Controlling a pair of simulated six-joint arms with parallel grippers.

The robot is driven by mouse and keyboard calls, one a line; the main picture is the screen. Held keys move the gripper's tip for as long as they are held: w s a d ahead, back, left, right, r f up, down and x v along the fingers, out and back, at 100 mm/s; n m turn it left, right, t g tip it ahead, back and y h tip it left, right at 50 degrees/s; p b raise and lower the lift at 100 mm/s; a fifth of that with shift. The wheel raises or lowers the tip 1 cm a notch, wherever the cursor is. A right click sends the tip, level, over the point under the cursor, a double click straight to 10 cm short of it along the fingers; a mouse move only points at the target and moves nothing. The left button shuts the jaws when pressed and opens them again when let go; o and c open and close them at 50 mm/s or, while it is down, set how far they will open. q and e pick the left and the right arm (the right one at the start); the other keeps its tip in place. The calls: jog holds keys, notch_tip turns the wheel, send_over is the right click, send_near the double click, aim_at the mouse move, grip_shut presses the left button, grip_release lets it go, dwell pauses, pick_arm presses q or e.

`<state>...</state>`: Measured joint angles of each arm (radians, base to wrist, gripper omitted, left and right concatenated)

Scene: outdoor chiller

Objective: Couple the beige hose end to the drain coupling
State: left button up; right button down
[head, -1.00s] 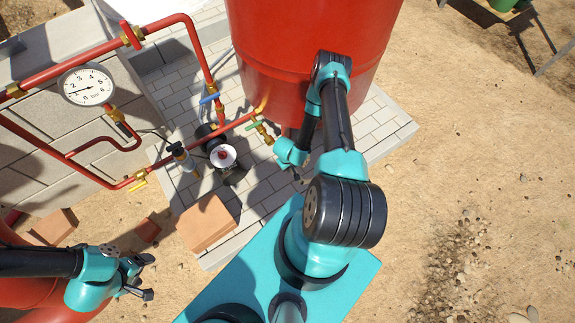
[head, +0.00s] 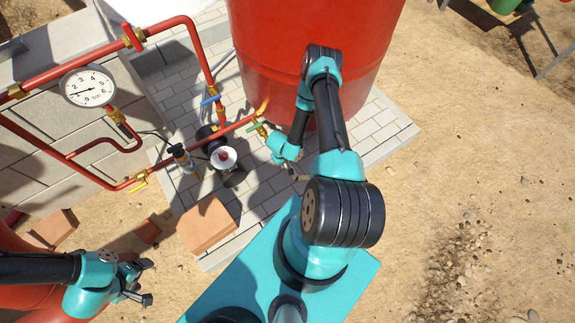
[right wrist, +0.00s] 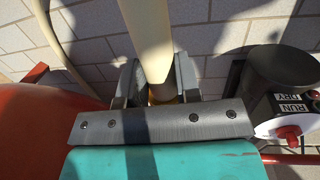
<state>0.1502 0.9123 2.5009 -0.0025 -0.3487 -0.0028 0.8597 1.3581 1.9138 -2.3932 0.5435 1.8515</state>
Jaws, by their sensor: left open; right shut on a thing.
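In the right wrist view, my right gripper (right wrist: 157,78) is shut on the beige hose end (right wrist: 150,35), which stands between its two dark fingers. A brass-yellow part shows low between the fingers; I cannot tell whether it is the hose's tip or the coupling. In the head view, my right gripper (head: 271,140) is beside the brass drain valve with a green handle (head: 256,126) at the red tank's foot. The drain coupling itself is hidden or too small to tell there. My left gripper (head: 146,281) is open and empty at the lower left.
The red tank (head: 310,45) stands on pale paving. A pump with a white face and red knob (head: 223,157) is left of the valve, and shows in the right wrist view (right wrist: 288,85). Red pipes (head: 60,65) and a gauge (head: 88,86) are at left. A terracotta block (head: 206,224) lies in front.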

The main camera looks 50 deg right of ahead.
jog(key=shift+w+d, duration=0.2)
jog(key=shift+w, duration=0.5)
jog(key=shift+w+d, duration=0.2)
jog(key=shift+w, duration=0.45)
jog(key=shift+w+d, duration=0.15)
jog(key=shift+w, duration=0.45)
jog(key=shift+w+d, duration=0.15)
jog(key=shift+w, duration=0.45)
jog(key=shift+w+d, duration=0.25)
jog(key=shift+w, duration=0.5)
jog(key=c, duration=0.8)
grip_release()
jog(key=shift+o, duration=0.7)
jog(key=o, duration=0.4)
